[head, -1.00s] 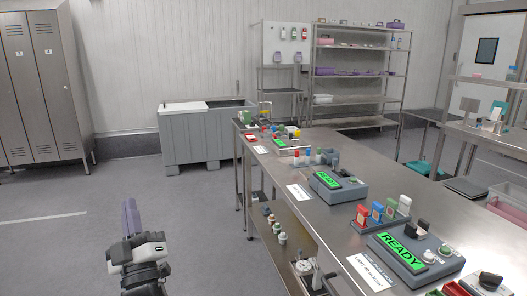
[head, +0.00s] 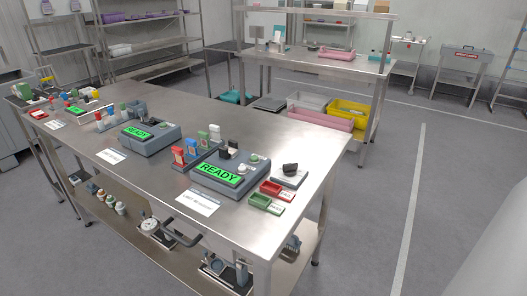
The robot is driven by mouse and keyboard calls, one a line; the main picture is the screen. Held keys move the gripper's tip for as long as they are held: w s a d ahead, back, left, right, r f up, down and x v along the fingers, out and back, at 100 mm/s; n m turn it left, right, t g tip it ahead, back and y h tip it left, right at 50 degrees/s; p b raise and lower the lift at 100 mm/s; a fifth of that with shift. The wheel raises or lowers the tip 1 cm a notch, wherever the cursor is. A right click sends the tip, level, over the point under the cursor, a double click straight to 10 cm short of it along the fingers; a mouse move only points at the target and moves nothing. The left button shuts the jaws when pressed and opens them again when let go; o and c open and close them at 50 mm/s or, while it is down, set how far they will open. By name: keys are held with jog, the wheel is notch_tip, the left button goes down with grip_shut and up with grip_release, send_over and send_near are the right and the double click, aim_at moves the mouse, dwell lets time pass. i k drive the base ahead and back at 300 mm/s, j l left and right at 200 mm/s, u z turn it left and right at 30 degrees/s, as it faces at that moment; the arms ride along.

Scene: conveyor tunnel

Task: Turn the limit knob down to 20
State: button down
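A dark knob (head: 290,169) sits on a small light plate near the right end of the steel table (head: 275,125). I cannot read any scale or setting on it, and cannot tell if it is the limit knob. A grey console (head: 258,183) left of it has a green display (head: 219,173) reading READY, a round pale button and black parts on top. A white card (head: 198,202) with unreadable print lies in front of it. My gripper is not in view.
A second grey console (head: 160,149) with a READY display stands further left. Red and green trays (head: 264,202) lie by the table's front right edge. Several coloured blocks stand between the consoles. Open floor (head: 385,200) lies right of the table.

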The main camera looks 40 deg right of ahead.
aim_at(289, 169)
jog(key=z, duration=1.15)
jog(key=i+l+u, duration=0.15)
jog(key=l, duration=0.15)
jog(key=l+u, duration=0.1)
jog(key=l, duration=0.15)
jog(key=i+l+u, duration=0.15)
jog(key=l, duration=0.2)
